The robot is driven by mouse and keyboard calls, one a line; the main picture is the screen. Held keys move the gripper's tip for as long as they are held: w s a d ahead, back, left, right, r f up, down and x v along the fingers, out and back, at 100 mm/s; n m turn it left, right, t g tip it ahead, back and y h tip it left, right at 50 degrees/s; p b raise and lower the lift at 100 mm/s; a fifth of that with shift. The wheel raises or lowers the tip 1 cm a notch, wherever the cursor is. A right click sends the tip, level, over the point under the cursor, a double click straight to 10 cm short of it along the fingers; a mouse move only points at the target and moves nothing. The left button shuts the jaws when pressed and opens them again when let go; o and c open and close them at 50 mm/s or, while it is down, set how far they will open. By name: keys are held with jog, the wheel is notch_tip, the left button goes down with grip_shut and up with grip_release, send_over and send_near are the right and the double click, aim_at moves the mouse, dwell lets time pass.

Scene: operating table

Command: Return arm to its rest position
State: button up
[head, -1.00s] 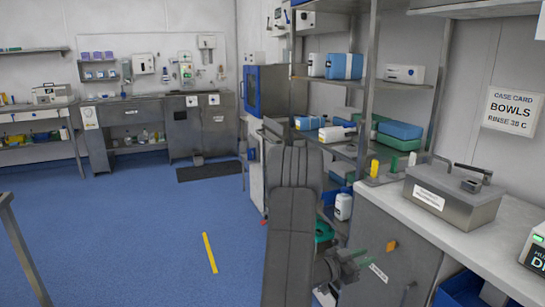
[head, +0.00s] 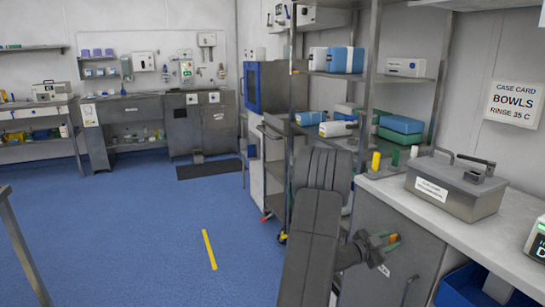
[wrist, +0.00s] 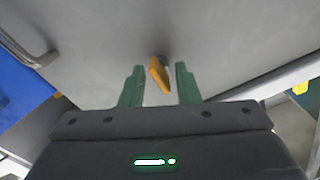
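My gripper (head: 388,242) is in front of the grey cabinet door under the right-hand counter, with my dark arm reaching down behind it. In the wrist view my gripper (wrist: 159,70) shows two green fingers standing apart. A small orange knob or latch (wrist: 158,76) on the grey door appears in the gap between them, without visible contact on either side. In the head view the orange piece (head: 393,238) is partly covered by the fingers. I cannot tell how far the fingertips are from the door.
A metal lidded box (head: 455,195) stands on the right counter (head: 412,203). Steel shelves (head: 395,78) with boxes rise behind my arm. A blue bin (head: 470,290) sits under the counter. Open blue floor (head: 120,230) lies to the left, with a yellow stripe (head: 209,250).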

jog(key=m+b, duration=0.2)
jog(key=m, duration=0.4)
jog(key=shift+f+b, duration=0.1)
jog(key=shift+b, duration=0.25)
jog(key=m+b, duration=0.1)
jog(key=m, duration=0.5)
jog(key=shift+m+b, duration=0.3)
